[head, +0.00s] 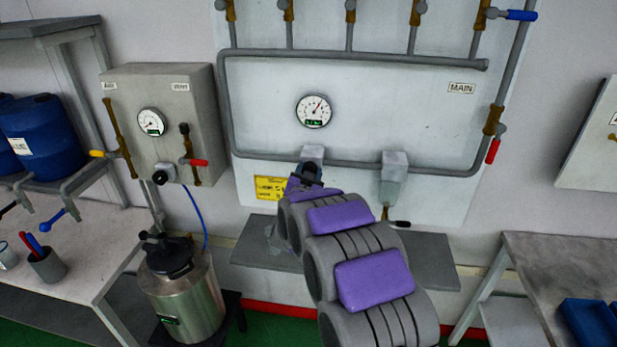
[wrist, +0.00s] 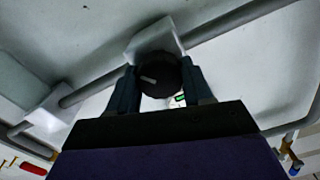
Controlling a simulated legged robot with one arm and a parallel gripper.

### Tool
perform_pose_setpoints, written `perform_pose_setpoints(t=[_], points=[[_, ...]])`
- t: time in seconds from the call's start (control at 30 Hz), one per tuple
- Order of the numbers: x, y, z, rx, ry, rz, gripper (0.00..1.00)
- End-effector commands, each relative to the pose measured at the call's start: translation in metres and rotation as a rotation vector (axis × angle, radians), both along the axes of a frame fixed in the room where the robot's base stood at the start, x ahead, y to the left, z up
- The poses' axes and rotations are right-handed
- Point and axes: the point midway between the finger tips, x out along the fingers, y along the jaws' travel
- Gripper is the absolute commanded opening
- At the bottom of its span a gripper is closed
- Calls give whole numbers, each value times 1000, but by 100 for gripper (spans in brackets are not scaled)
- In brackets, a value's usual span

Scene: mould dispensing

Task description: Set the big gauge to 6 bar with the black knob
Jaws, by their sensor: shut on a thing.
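The readout is too small to read surely. The black knob (wrist: 160,75) sits on a pale block on the grey pipe below the gauge, with a light mark pointing to the left. My gripper (wrist: 161,82) is shut on the knob, one finger on each side. In the head view my arm and gripper (head: 306,178) cover most of the knob.
A smaller box on the left carries a small gauge (head: 150,122), a yellow lever and a red lever (head: 197,162). A steel pressure pot (head: 183,300) stands below it. A filter bowl (head: 392,185) hangs right of my gripper. A grey shelf (head: 425,262) lies under the panel.

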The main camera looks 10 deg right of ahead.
Motion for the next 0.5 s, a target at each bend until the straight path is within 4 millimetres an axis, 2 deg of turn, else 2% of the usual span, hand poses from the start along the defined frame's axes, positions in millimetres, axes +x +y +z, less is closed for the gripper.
perform_pose_setpoints(t=[0.2, 0.5], points=[[0, 1, -1, 99, -29, 2, 20], [0, 0, 0, 151, -44, 1, 20]])
